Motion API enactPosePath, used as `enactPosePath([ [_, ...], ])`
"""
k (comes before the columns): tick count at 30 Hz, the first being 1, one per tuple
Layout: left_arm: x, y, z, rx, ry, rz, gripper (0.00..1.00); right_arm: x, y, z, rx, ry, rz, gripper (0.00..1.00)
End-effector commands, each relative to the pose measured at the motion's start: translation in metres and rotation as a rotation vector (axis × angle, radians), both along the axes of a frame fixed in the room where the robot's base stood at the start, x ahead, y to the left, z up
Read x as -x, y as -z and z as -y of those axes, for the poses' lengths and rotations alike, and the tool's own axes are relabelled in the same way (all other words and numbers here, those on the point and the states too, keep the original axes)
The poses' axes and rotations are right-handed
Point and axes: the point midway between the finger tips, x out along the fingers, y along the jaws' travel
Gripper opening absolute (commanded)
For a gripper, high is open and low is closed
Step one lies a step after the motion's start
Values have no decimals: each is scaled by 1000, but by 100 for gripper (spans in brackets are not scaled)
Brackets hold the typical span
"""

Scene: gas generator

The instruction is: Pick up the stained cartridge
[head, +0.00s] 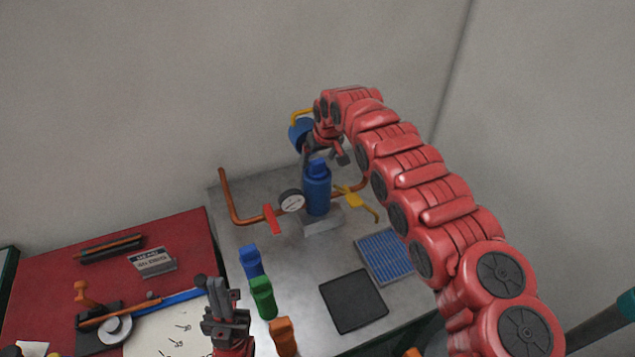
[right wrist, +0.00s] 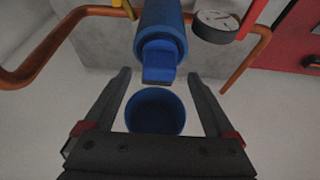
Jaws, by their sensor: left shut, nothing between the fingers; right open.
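A blue cartridge (head: 317,192) stands upright on a grey block between copper pipes in the head view. Its narrower top end shows in the right wrist view (right wrist: 160,42). I cannot make out stains on it. My right gripper (head: 325,156) is open just above and behind the cartridge. A round blue cup-like piece (right wrist: 155,111) appears between its fingers in the right wrist view, and I cannot tell its distance. A blue round part (head: 301,134) also shows beside the right gripper in the head view. My left gripper (head: 222,284) is shut and empty at the lower middle.
A pressure gauge (head: 291,202), red handle (head: 272,218) and yellow handle (head: 357,201) flank the cartridge. Blue (head: 251,262), green (head: 263,298) and orange (head: 284,338) pieces stand along the metal table's left side. A blue pleated panel (head: 385,256) and dark panel (head: 353,301) lie flat to the right.

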Motion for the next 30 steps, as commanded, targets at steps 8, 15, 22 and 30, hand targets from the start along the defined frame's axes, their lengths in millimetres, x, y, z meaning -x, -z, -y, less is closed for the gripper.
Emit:
enactPosePath([
  [8,0,-2,0,0,0,-1,0,-9,20,-5,-3,0,1,90],
  [15,0,-1,0,0,0,-1,0,-11,27,-3,1,1,2,90],
  [22,0,-1,0,0,0,-1,0,-11,27,-3,1,1,2,90],
  [30,0,-1,0,0,0,0,0,-11,27,-3,2,1,1,43],
])
